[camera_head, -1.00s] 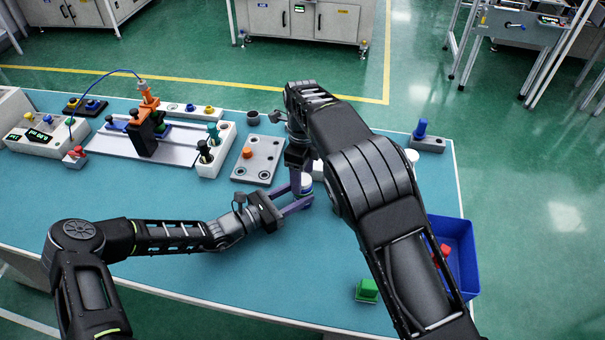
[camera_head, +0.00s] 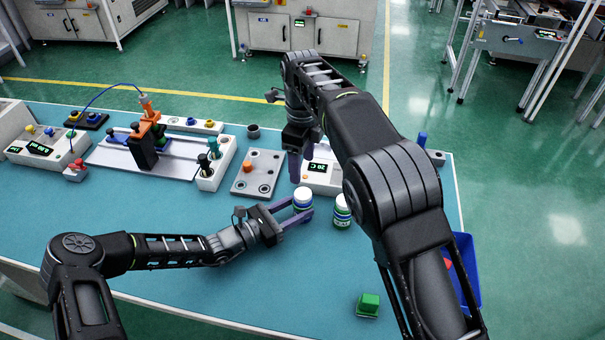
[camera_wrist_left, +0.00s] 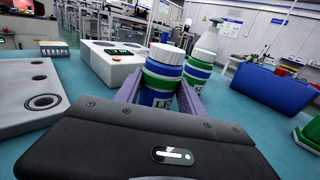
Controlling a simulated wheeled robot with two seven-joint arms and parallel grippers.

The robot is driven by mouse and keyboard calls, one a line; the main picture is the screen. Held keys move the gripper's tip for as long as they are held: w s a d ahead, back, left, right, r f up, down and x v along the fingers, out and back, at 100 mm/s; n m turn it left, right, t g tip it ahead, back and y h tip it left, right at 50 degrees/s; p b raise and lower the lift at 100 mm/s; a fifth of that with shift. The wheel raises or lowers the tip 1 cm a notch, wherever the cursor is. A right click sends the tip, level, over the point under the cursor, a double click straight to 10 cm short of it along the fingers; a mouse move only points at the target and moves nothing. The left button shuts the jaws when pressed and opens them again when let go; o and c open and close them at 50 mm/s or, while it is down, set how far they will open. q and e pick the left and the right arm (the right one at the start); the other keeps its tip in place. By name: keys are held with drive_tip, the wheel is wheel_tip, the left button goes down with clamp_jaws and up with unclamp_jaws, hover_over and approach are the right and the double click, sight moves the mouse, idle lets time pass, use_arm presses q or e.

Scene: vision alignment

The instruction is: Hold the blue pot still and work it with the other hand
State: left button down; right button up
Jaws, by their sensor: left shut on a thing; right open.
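The blue pot (camera_head: 302,199) has a white lid and a blue and green label. My left gripper (camera_head: 296,209) is shut around its sides and holds it upright; whether it touches the table is unclear. In the left wrist view the held pot (camera_wrist_left: 160,78) stands between the fingers with its white lid on. My right gripper (camera_head: 295,166) is open, fingers pointing down, just above and behind the lid in the head view, apart from it. It does not show in the left wrist view.
A display box (camera_head: 320,178) and a grey plate with holes (camera_head: 258,174) lie behind. A green block (camera_head: 368,304) and a blue bin (camera_head: 466,270) are at right.

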drive_tip(key=shift+d+r, duration=0.1)
drive_tip(key=shift+r, duration=0.95)
use_arm(q)
drive_tip(key=c, duration=0.6)
unclamp_jaws()
drive_tip(key=shift+c, duration=0.2)
drive_tip(key=b+v, duration=0.1)
drive_tip(key=v, duration=0.6)
drive_tip(key=shift+b, duration=0.4)
drive_tip(key=shift+s+a, duration=0.2)
drive_tip(key=shift+a, duration=0.1)
use_arm(e)
wheel_tip(320, 180, down, 2)
use_arm(q)
drive_tip(key=shift+s, duration=0.1)
